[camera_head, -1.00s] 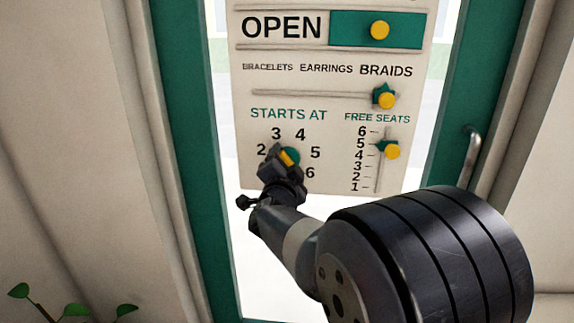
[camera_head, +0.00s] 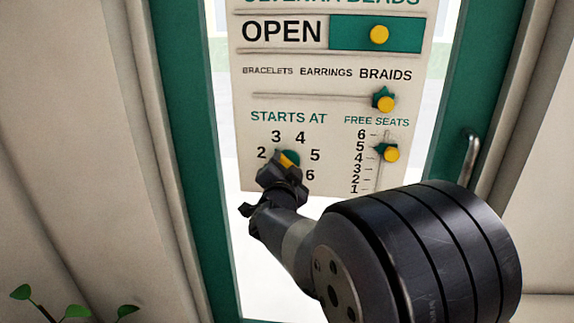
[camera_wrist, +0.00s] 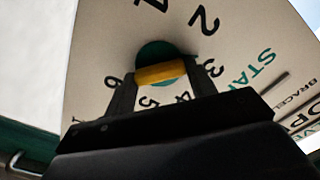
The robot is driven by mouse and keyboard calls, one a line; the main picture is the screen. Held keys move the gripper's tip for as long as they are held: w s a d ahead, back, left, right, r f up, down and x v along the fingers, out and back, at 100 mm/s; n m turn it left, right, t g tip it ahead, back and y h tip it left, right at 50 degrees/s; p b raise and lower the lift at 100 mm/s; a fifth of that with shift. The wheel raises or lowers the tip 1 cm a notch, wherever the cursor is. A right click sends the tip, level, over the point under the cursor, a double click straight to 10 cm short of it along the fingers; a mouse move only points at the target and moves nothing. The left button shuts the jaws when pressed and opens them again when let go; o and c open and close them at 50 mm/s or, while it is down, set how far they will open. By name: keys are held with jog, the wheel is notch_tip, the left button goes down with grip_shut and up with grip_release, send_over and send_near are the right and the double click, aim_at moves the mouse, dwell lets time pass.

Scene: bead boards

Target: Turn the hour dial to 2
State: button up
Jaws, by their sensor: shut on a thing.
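The hour dial (camera_head: 291,157) is a green disc with a yellow grip bar, under STARTS AT on the white sign (camera_head: 340,125). In the head view the numbers 2, 3, 4, 5 and 6 show around it; the lower left is behind my gripper (camera_head: 281,168). In the wrist view the yellow bar (camera_wrist: 160,73) lies between my two fingers, which are shut on it, with the green disc (camera_wrist: 154,50) behind. The bar slants from upper left to lower right in the head view. I cannot tell which number the dial points to.
To the right is the FREE SEATS slider (camera_head: 391,154) with a yellow knob. Above are the BRAIDS slider knob (camera_head: 385,103) and the OPEN slider knob (camera_head: 379,34). A metal door handle (camera_head: 471,157) stands at the right. Leaves (camera_head: 76,311) show at lower left.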

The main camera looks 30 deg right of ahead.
jog(key=n+p, duration=0.2)
jog(key=n, duration=0.3)
jog(key=shift+p, duration=0.3)
jog(key=shift+n, duration=0.4)
jog(key=o, duration=1)
jog(key=shift+a, duration=0.1)
jog(key=v, duration=1)
jog(key=shift+s+a, duration=0.25)
jog(key=shift+s, duration=0.05)
jog(key=shift+w+d, duration=0.1)
